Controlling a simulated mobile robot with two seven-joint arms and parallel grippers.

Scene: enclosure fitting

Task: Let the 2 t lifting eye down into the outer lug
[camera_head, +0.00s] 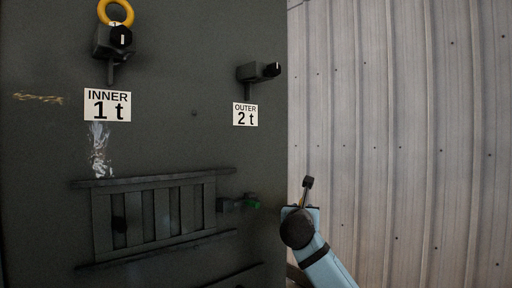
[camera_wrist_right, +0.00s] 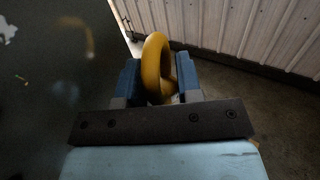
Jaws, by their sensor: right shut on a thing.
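The outer lug (camera_head: 252,73) is a dark bracket on the enclosure's face above the "OUTER 2 t" label (camera_head: 245,114). A black knob (camera_head: 271,70) is at its right end, and no eye shows in it. In the right wrist view a yellow ring-shaped lifting eye (camera_wrist_right: 152,66) stands between the blue fingers of my right gripper (camera_wrist_right: 158,80), which is shut on it. The eye's lower end is hidden by the gripper. In the head view my right arm is low at right, below the outer lug; its fingers and the eye cannot be made out. My left gripper is not in view.
The inner lug (camera_head: 112,43), labelled "INNER 1 t" (camera_head: 107,104), holds another yellow eye (camera_head: 116,11). A slatted vent (camera_head: 155,218) and a small block with a green part (camera_head: 237,203) project below. A ribbed wall (camera_head: 400,120) stands at right.

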